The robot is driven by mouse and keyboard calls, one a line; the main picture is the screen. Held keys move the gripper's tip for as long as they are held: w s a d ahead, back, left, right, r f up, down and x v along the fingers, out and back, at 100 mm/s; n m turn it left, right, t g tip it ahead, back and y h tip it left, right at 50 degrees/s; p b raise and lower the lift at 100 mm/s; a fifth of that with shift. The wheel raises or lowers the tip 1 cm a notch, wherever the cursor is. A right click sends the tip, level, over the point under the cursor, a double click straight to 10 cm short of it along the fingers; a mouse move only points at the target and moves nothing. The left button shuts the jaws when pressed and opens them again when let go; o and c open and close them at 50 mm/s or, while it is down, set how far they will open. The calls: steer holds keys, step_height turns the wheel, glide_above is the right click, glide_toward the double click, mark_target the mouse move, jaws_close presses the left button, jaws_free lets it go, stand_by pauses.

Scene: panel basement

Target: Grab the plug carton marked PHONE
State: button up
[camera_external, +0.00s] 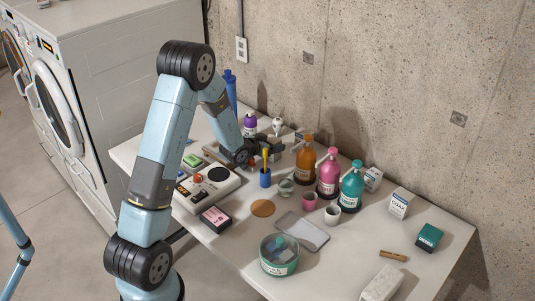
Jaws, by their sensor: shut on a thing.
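My gripper (273,146) is low over the back of the table, behind a blue cup. It is shut on a small carton (299,135), which shows only in part at its fingertips. The carton's marking is too small to read, so I cannot tell whether it says PHONE. A white carton marked COAX (399,204) stands at the right. Another pale carton (373,178) stands behind the teal bottle, its marking not legible.
Orange (305,160), pink (328,177) and teal (351,187) pump bottles stand right of my gripper. The blue cup (265,179) holds a yellow-topped tool. A round tub (279,257) is at the front. A concrete wall (420,90) closes the back.

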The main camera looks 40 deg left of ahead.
mark_target(272, 138)
steer(key=c, duration=0.4)
steer(key=shift+r, duration=0.55)
step_height(272, 138, up, 3)
steer(key=shift+s+f, duration=0.15)
steer(key=shift+f, duration=0.05)
steer(key=s+d+r, duration=0.1)
steer(key=s+r, duration=0.2)
steer(key=s, duration=0.1)
steer(key=s+r, duration=0.3)
steer(key=s, duration=0.2)
steer(key=s+d+r, duration=0.1)
steer(key=s+r, duration=0.2)
steer(key=s, duration=0.1)
steer(key=shift+s+d+r, duration=0.2)
steer(key=shift+s+d, duration=0.05)
steer(key=shift+d, duration=0.1)
